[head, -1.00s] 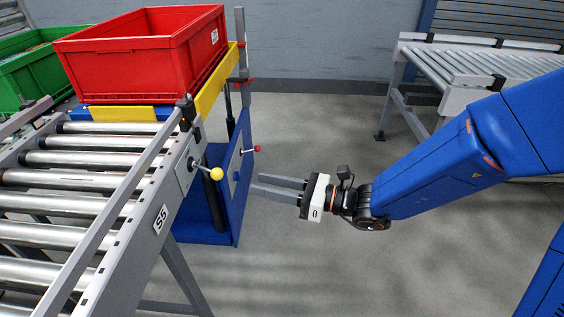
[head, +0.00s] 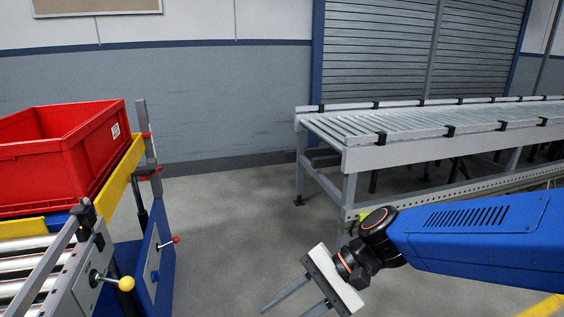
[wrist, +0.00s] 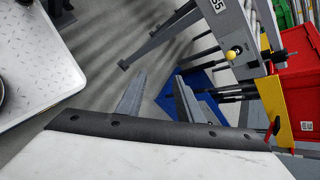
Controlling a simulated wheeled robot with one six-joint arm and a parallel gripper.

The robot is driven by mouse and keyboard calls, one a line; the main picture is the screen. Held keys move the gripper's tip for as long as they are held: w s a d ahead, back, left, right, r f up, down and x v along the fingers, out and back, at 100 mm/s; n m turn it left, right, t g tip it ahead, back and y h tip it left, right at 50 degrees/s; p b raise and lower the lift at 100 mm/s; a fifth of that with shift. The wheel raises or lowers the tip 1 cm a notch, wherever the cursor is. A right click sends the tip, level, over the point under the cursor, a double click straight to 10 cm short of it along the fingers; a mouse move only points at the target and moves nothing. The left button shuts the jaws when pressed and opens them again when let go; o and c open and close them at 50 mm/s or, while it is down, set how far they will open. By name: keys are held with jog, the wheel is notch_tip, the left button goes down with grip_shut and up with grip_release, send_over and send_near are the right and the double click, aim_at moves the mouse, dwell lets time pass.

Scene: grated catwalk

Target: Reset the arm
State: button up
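My gripper (head: 300,300) is at the bottom middle of the head view, at the end of my blue arm. Its two grey fingers point down and left, and the picture's lower edge cuts at least one of them. The fingers stand apart with nothing between them. In the wrist view both fingers (wrist: 160,97) also show apart and empty, over the grey floor. The gripper touches nothing that I can see.
At left a red crate (head: 95,155) sits on a blue and yellow lift stand (head: 158,262), beside a roller conveyor (head: 25,275) with a yellow-knobbed lever (head: 126,284). Another roller conveyor (head: 400,155) stands at back right. The floor (head: 220,215) between is clear.

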jog(key=d+r+n+t+h, duration=0.1)
jog(key=d+n+t+h, duration=0.5)
jog(key=d, duration=2.3)
jog(key=t+h, duration=0.1)
jog(key=h, duration=0.3)
